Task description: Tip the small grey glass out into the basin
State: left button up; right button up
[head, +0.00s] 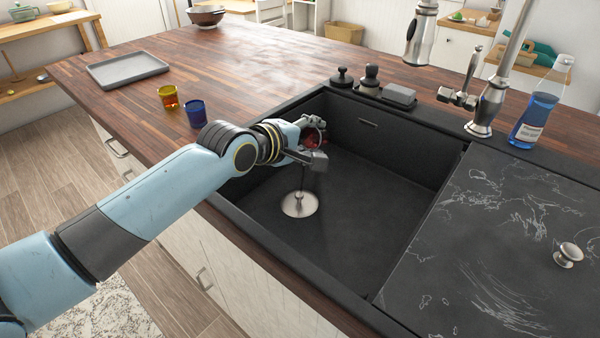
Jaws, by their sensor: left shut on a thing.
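My left gripper (318,143) is over the left part of the dark basin (375,180), shut on a small glass (312,136). The glass is mostly hidden by the gripper. A greyish rim and something dark red show at it. It seems tilted, but how far I cannot tell. A thin dark line runs below the gripper towards the round metal drain (299,205); whether it is a falling stream I cannot tell. My right gripper is not in view.
A yellow-orange cup (168,97) and a blue cup (196,113) stand on the wooden counter, left of the basin, near a grey tray (127,69). The tap (490,90) and a blue bottle (534,121) stand behind. A dark marbled board (490,250) lies right of the basin.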

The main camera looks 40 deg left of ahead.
pick_arm(q)
jog(key=shift+r+t, duration=0.2)
jog(key=shift+t, duration=0.1)
jog(key=shift+b, duration=0.3)
